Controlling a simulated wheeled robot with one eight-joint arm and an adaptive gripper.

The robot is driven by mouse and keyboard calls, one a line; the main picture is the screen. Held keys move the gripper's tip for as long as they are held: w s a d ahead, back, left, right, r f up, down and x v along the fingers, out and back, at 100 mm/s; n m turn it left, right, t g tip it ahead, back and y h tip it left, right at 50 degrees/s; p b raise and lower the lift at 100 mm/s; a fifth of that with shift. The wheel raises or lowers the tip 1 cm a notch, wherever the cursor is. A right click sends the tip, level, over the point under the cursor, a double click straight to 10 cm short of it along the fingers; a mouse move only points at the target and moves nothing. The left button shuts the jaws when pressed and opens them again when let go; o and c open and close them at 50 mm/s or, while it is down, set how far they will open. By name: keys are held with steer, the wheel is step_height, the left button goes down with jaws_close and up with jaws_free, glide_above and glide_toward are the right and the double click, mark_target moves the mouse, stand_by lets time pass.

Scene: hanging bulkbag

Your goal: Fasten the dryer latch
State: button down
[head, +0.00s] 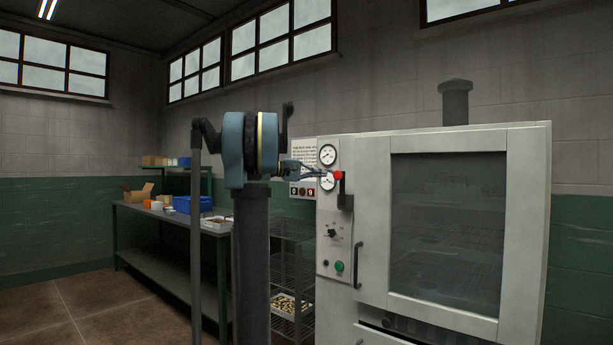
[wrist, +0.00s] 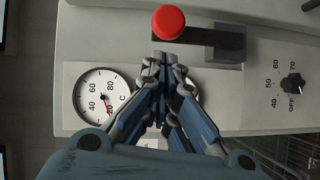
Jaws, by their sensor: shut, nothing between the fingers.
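The dryer (head: 448,140) is a pale cabinet with a dark-windowed door (head: 398,235) that looks shut. Its latch is a black bar (head: 346,200) with a red knob (head: 338,175), upright at the door's upper left edge with the knob at the top. In the wrist view the red knob (wrist: 168,22) and black bar (wrist: 212,37) lie just beyond my fingertips. My gripper (head: 322,173) is shut and empty, just left of the knob; its fingertips also show in the wrist view (wrist: 164,60). I cannot tell whether they touch the latch.
Two gauges (head: 327,155) sit beside the latch, one partly behind my gripper. A black dial (head: 331,233) and green button (head: 339,266) are below. A wire rack (head: 290,270) stands left of the dryer, and a workbench (head: 150,207) with boxes is further left.

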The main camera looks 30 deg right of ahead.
steer(key=shift+s+d+f, duration=0.15)
steer(key=shift+s+d, duration=0.4)
steer(key=shift+s, duration=0.15)
steer(key=shift+s+d+r+m, duration=0.2)
steer(key=shift+s+m, duration=0.1)
steer(key=shift+s, duration=0.1)
